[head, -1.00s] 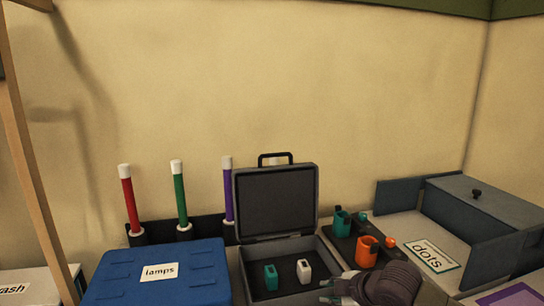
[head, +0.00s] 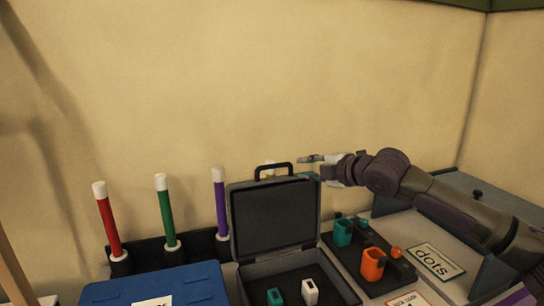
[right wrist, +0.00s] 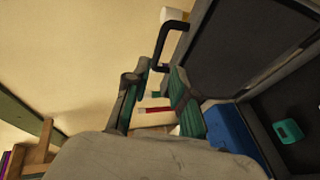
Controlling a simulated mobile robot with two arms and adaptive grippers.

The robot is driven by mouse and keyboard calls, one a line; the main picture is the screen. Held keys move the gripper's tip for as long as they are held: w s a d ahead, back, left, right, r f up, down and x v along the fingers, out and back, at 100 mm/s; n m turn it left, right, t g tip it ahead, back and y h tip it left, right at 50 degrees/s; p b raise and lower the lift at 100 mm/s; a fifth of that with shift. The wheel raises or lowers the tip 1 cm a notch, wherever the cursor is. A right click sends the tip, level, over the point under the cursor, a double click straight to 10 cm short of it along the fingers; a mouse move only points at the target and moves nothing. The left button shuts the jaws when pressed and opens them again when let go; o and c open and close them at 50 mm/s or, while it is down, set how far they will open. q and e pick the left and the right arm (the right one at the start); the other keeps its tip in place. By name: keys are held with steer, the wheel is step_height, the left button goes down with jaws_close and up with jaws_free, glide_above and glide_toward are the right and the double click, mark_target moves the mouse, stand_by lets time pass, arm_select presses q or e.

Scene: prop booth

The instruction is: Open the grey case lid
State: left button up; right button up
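The grey case (head: 290,262) stands with its lid (head: 272,215) raised upright on its back edge, the dark inside facing me. A black handle (head: 273,167) is on the lid's top edge; it also shows in the right wrist view (right wrist: 165,45). A teal block (head: 275,296) and a white block (head: 310,291) are in the case's lower half. My right gripper (head: 306,167) is beside the lid's top right corner, right of the handle. Its fingers are apart with nothing between them. Whether it touches the lid cannot be told. My left gripper is not in view.
A blue box (head: 170,284) stands left of the case. Red, green and purple sticks stand in a dark rack (head: 150,252) behind it. On the right are a dark tray with teal (head: 343,232) and orange (head: 373,264) holders, and a "dots" card (head: 436,260).

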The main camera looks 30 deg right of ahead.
mark_target(274, 167)
steer(key=p+x, duration=0.2)
steer(key=x, duration=0.2)
steer(key=a+p+x, duration=0.1)
steer(key=x, duration=0.3)
steer(key=p+x, duration=0.2)
steer(key=x, duration=0.2)
steer(key=shift+w+a+r+p, duration=0.1)
steer(key=shift+w+a+p, duration=0.1)
steer(key=shift+w+p, duration=0.1)
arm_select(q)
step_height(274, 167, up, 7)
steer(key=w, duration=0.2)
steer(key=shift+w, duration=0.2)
arm_select(e)
steer(key=shift+c, duration=0.2)
jaws_close()
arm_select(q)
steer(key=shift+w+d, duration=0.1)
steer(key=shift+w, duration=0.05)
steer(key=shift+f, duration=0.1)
arm_select(e)
steer(key=shift+s, duration=0.1)
